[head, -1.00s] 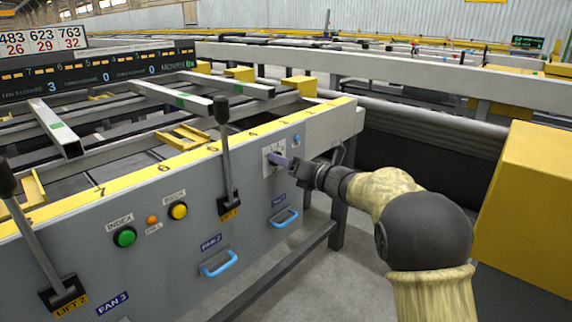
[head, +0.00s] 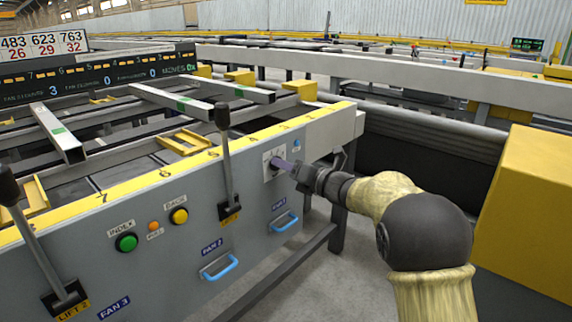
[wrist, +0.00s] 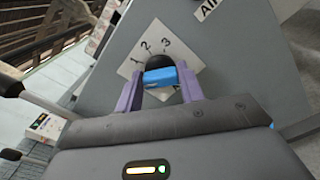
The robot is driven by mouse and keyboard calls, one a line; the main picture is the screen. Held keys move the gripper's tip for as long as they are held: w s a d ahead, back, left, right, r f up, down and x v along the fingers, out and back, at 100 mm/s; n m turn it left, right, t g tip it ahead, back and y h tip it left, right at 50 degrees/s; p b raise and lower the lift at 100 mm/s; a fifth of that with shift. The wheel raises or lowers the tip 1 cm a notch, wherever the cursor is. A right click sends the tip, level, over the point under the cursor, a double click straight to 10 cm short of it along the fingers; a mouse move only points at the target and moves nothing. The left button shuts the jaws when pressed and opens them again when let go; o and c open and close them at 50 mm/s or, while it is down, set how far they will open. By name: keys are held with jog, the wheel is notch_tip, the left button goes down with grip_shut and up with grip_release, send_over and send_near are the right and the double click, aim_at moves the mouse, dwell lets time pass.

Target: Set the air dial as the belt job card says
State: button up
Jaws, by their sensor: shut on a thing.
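The air dial is a white plate (head: 267,162) on the grey panel, near its right end. Which number the knob points to cannot be told. I cannot make out a belt job card.
A tall lever (head: 226,160) stands left of the dial. A blue button (head: 296,145) is to its upper right, and a blue handle (head: 285,221) lies below. Green (head: 127,242) and yellow (head: 180,216) buttons are further left. A yellow box (head: 520,210) stands at right.

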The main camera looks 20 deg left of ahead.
jog(key=shift+w+d+f+m+p, duration=0.1)
jog(key=shift+f+m+p, duration=0.05)
jog(key=shift+m+p, duration=5.2)
jog(key=shift+d+f+m+p, duration=0.1)
jog(key=shift+f+m+p, duration=0.05)
jog(key=shift+m+p, duration=5.2)
jog(key=shift+m+b, duration=0.55)
jog(key=shift+m, duration=0.15)
jog(key=o, duration=1)
jog(key=shift+f, duration=0.1)
jog(key=shift+c, duration=0.2)
jog(key=shift+o, duration=0.2)
jog(key=shift+a, duration=0.1)
